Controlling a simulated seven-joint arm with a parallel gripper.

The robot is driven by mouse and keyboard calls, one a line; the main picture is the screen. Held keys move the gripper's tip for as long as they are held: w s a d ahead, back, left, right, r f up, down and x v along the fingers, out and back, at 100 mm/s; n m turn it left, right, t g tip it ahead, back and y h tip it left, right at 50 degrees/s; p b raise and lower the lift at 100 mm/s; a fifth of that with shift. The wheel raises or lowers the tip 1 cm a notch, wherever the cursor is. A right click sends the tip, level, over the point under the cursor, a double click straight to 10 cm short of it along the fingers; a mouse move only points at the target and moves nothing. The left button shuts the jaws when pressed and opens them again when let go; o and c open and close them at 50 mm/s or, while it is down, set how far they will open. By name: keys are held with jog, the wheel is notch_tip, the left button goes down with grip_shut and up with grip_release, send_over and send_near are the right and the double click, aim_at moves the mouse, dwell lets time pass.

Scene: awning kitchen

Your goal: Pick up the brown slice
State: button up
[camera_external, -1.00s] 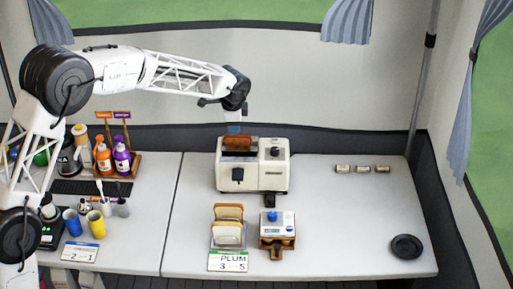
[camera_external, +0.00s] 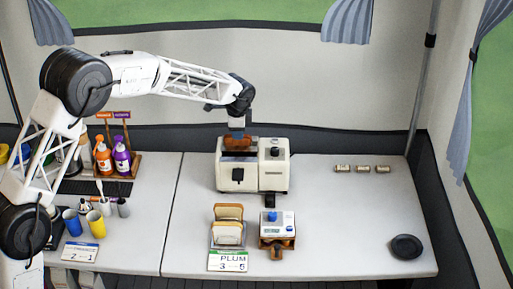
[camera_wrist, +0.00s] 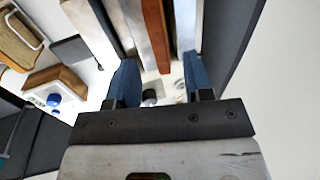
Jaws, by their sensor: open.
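The brown slice (camera_external: 240,143) stands upright in the slot of the cream toaster (camera_external: 231,179), with its top edge showing. My gripper (camera_external: 237,126) hangs just above the toaster, over the slice. In the wrist view my open gripper (camera_wrist: 158,72) has one blue fingertip toward each side of the slice's line. There the brown slice (camera_wrist: 155,32) runs between metal slot walls. The fingers look empty, and I cannot tell whether they touch the slice.
A rack of pale bread slices (camera_external: 228,230) and a small scale on a wooden stand (camera_external: 277,238) sit in front of the toaster. A black dish (camera_external: 406,247) lies at the right. Bottles and cups stand at the left. The table right of the toaster is mostly clear.

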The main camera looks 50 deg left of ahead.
aim_at(239, 146)
jog(key=shift+w+f, duration=0.1)
jog(key=shift+f, duration=0.2)
jog(key=shift+a, duration=0.1)
jog(key=shift+x, duration=2.55)
jog(key=c, duration=0.8)
